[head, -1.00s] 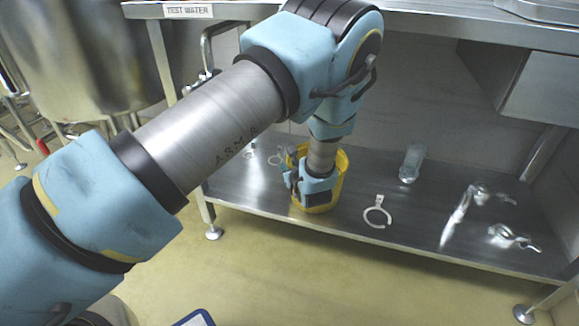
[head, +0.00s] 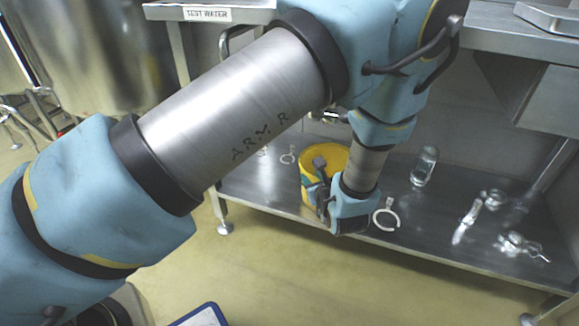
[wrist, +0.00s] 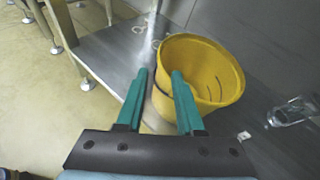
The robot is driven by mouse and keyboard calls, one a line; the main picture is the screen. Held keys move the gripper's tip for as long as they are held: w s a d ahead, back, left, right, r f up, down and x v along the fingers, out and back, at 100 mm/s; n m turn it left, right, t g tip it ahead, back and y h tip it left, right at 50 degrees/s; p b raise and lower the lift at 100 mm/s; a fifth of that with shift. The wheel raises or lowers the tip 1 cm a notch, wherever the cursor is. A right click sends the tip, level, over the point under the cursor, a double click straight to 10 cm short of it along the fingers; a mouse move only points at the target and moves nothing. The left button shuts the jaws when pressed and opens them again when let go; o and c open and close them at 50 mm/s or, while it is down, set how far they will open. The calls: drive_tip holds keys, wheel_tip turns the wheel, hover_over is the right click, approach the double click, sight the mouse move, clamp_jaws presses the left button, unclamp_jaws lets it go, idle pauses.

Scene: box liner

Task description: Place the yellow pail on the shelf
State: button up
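The yellow pail (head: 327,160) stands upright on the steel lower shelf (head: 262,195) under the bench, partly hidden behind my wrist in the head view. In the wrist view, the pail (wrist: 215,72) shows its open top, with no contents visible. My gripper (wrist: 158,74) is open, with two green fingers apart and nothing held between them. The pail's near left rim lies between the fingers in the picture. The right finger overlaps the pail wall; I cannot tell whether it touches.
A white ring-shaped piece (head: 386,214) lies right of the pail. A clear glass jar (head: 424,166) and shiny metal fittings (head: 512,242) stand farther right on the lower shelf. The bench top (head: 510,32) overhangs it. A large steel tank (head: 95,55) stands at the left.

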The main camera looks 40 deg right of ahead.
drive_tip(key=shift+a, duration=0.1)
drive_tip(key=w+a+r+n+g+y, duration=0.1)
drive_tip(key=w+a+r+n+y, duration=0.3)
drive_tip(key=a, duration=0.5)
drive_tip(key=w+a+r+n+g+y, duration=0.1)
drive_tip(key=w+a+n+g+y, duration=0.15)
drive_tip(key=w+a+n, duration=0.5)
drive_tip(key=w+a+r+n+g+y, duration=0.1)
drive_tip(key=w+a+r+n+y, duration=0.25)
drive_tip(key=a, duration=0.65)
drive_tip(key=s+a+r+n+g+h, duration=0.2)
drive_tip(key=s+a+r+n+g, duration=0.1)
drive_tip(key=a+n, duration=0.7)
drive_tip(key=s+a+r+n+g+h, duration=0.2)
drive_tip(key=a+r+n, duration=0.4)
drive_tip(key=a+n, duration=0.4)
drive_tip(key=s+n+g, duration=0.1)
drive_tip(key=n, duration=0.1)
drive_tip(key=shift+s+a+n+h, duration=0.15)
drive_tip(key=shift+a+n+h, duration=0.15)
drive_tip(key=shift+n+h, duration=0.1)
drive_tip(key=shift+r, duration=0.2)
wheel_tip(320, 180, up, 30)
drive_tip(key=p, duration=2.9)
drive_tip(key=shift+f+p, duration=0.2)
drive_tip(key=shift+p, duration=0.2)
